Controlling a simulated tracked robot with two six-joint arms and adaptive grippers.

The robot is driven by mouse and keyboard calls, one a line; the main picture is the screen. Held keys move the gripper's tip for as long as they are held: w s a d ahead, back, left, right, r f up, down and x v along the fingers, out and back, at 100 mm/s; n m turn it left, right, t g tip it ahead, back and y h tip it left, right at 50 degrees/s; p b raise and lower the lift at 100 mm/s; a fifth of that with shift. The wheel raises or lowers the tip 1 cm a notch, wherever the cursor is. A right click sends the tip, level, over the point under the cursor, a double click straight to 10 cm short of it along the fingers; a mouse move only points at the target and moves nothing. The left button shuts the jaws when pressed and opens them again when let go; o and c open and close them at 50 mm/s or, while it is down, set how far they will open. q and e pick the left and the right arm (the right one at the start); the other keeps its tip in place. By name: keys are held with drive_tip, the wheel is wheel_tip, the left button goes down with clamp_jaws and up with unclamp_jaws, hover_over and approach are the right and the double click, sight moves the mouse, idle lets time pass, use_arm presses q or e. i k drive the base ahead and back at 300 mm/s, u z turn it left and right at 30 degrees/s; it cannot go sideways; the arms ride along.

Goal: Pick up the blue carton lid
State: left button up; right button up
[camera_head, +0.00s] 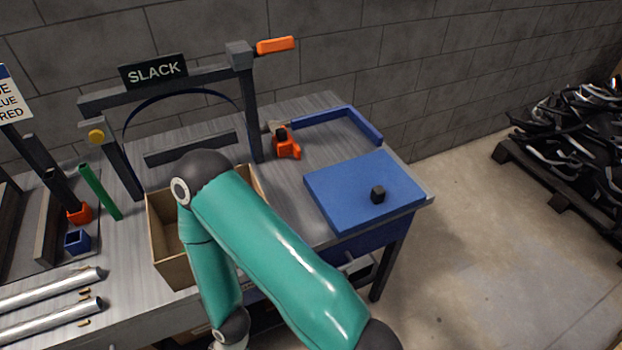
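The blue carton lid (340,196) is a flat blue panel with a small black knob (378,195) on top. It lies at the right front corner of the metal bench. An open cardboard carton (165,245) stands left of it, partly hidden behind my teal arm. That arm comes in from the bottom right and bends at a dark elbow over the carton. Its gripper is out of view below the bottom edge. My other gripper is not in view. Nothing touches the lid that I can see.
A blue L-shaped rail (345,112) and an orange clamp (287,147) sit behind the lid. A dark frame with a SLACK sign (153,71) stands at the back. Metal rods (50,320) lie at front left.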

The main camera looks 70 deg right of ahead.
sight(355, 194)
drive_tip(key=z, duration=0.75)
drive_tip(key=i, duration=0.1)
drive_tip(key=u, duration=0.3)
drive_tip(key=k, duration=0.35)
drive_tip(key=u, duration=1.5)
drive_tip(key=i, duration=0.1)
drive_tip(key=z, duration=2.65)
